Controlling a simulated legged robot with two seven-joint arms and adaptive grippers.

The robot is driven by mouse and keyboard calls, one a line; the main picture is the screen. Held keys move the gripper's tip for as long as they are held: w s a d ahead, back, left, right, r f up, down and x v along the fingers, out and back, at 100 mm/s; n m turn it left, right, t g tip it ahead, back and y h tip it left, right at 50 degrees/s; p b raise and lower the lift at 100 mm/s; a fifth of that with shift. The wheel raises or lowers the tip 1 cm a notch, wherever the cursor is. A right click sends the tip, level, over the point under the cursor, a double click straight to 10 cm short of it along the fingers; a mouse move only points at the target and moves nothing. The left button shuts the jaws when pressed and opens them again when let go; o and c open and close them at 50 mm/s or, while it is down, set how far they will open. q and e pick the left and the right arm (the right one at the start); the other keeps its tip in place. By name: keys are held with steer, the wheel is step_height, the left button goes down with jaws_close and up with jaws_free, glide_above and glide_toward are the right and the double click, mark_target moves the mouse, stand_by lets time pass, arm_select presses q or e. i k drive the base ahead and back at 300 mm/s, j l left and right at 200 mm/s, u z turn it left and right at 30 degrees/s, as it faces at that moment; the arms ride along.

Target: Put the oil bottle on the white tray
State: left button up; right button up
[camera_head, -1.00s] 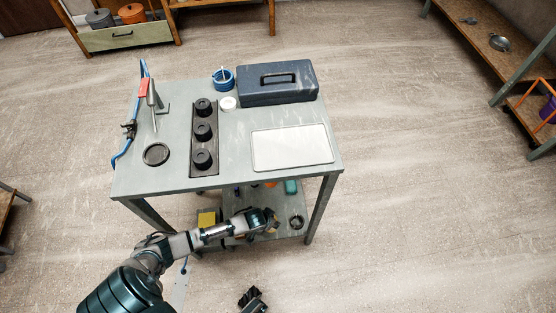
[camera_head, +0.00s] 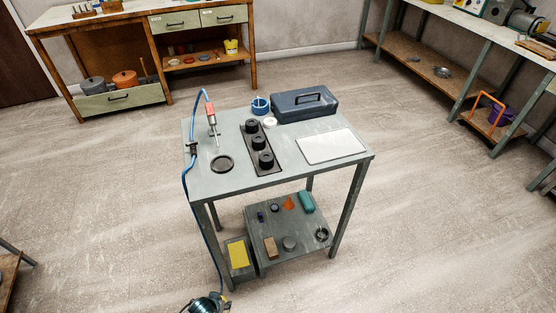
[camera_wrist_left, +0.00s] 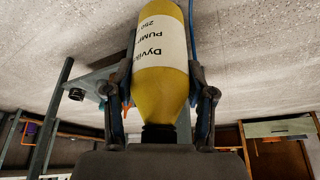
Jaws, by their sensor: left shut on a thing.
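The oil bottle (camera_wrist_left: 160,88) is yellow with a white printed label and a dark cap, and fills the middle of the left wrist view. My left gripper (camera_wrist_left: 162,62) is shut on it, with one finger on each side. The white tray (camera_head: 333,146) lies flat and empty on the right part of the grey cart's top. My right gripper is not in view.
The lower shelf (camera_head: 300,262) holds an orange funnel (camera_head: 289,203) and small parts.

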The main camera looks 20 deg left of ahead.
mark_target(339, 141)
steer(key=i+l+u, duration=0.2)
steer(key=l, duration=0.2)
steer(key=i+l+u, duration=0.1)
steer(key=l+u, duration=0.15)
steer(key=l, duration=0.15)
steer(key=i+l+u, duration=0.2)
steer(key=l, duration=0.25)
steer(key=k+j, duration=0.05)
steer(key=k, duration=0.05)
